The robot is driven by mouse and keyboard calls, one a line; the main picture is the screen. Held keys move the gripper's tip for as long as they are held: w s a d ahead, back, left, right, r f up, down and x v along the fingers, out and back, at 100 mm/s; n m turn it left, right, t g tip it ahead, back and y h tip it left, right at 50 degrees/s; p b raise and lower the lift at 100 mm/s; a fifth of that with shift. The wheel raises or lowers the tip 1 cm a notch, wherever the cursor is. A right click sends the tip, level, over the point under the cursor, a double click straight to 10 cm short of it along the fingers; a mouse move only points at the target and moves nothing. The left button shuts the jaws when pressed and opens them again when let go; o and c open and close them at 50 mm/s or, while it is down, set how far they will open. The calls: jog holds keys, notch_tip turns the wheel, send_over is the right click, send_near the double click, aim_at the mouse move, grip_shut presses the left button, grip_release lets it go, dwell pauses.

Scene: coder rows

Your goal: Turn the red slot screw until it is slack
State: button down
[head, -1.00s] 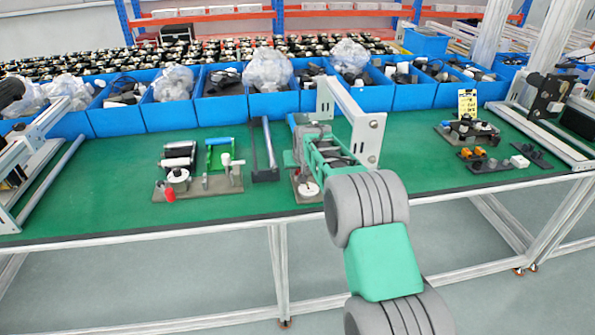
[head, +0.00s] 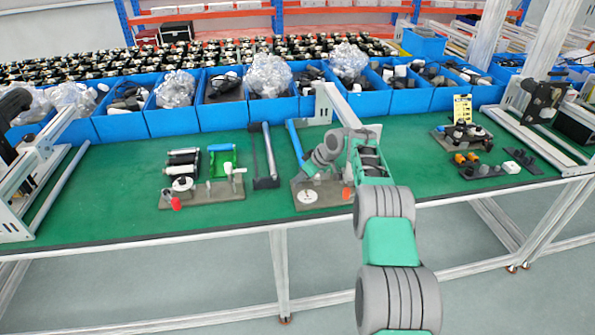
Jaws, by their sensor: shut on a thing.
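A brown-grey board (head: 327,206) lies on the green table in the middle. It carries a white disc (head: 308,197) at its front left and a small red-orange part (head: 347,194) at its right, beside my arm. The part is too small for me to see a slot or to be sure it is the red slot screw. My gripper (head: 312,178) points down over the left half of this board, behind the white disc. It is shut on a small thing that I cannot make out. Its fingertips are partly hidden. Another red piece (head: 175,204) sits on the left board.
The left board (head: 228,191) carries rollers and a green frame (head: 222,158). Blue bins (head: 170,120) line the back. Small fixtures (head: 465,137) stand at the right. The green table (head: 110,200) is bare at the front left.

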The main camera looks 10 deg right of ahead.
jog(key=p, duration=0.1)
jog(key=r+p, duration=0.1)
jog(key=p, duration=0.1)
jog(key=shift+w+a+n, duration=0.1)
jog(key=shift+w+n, duration=0.1)
jog(key=shift+n, duration=0.2)
jog(key=shift+y+p, duration=0.3)
jog(key=shift+p, duration=0.55)
jog(key=shift+f+n, duration=0.15)
jog(key=shift+n, duration=0.15)
jog(key=shift+f, duration=0.15)
jog(key=c, duration=1.5)
grip_release()
jog(key=shift+a, duration=0.1)
jog(key=shift+o, duration=0.3)
jog(key=shift+s+f, duration=0.1)
jog(key=shift+d+f+g, duration=0.15)
jog(key=shift+d+g, duration=0.15)
